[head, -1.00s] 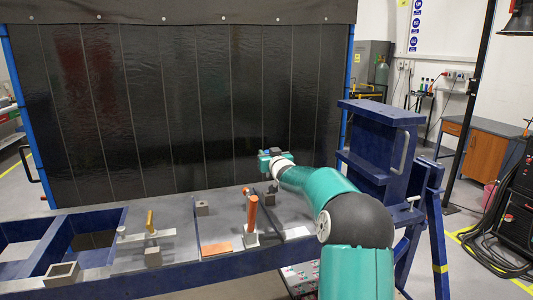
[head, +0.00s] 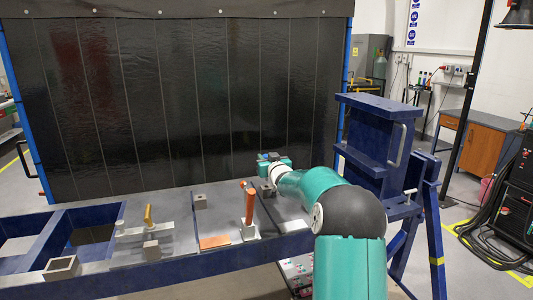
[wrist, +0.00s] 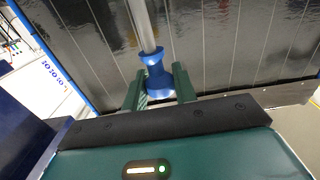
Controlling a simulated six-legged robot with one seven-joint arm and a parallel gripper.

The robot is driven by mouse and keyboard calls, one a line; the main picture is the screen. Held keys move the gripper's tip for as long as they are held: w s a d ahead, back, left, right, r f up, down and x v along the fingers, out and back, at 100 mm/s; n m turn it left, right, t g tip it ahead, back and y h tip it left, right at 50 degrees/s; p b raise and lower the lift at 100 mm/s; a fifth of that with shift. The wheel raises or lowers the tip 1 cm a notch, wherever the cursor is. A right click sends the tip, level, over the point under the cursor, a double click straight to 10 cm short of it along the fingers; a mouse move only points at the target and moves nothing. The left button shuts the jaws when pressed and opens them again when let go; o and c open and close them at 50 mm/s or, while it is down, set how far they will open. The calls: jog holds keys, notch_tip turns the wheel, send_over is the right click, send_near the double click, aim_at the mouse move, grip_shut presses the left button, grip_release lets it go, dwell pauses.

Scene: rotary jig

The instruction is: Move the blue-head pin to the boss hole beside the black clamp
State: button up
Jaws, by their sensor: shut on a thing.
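The blue-head pin (wrist: 158,80) is between the two green fingers of my gripper (wrist: 160,88) in the wrist view. The fingers are shut on its blue head, and its silver shaft runs up out of the picture. In the head view my gripper (head: 270,163) is above the far right part of the bench, and the pin is too small there to make out clearly. A dark bar (head: 269,206) lies on the bench below my gripper. I cannot tell whether it belongs to the black clamp. The boss hole cannot be made out.
Two clamps with orange handles, one at the middle (head: 249,204) and one at the left (head: 148,216), stand on the bench. Small grey blocks (head: 200,201) and an open square tube (head: 61,267) are there too. A blue frame (head: 375,150) rises at right. A dark curtain (head: 180,100) hangs behind.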

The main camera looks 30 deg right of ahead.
jog(key=shift+f, duration=0.7)
jog(key=shift+f, duration=2.3)
dwell(0.8)
jog(key=o, duration=1)
jog(key=shift+o, duration=0.2)
jog(key=shift+f, duration=0.1)
jog(key=shift+f, duration=0.1)
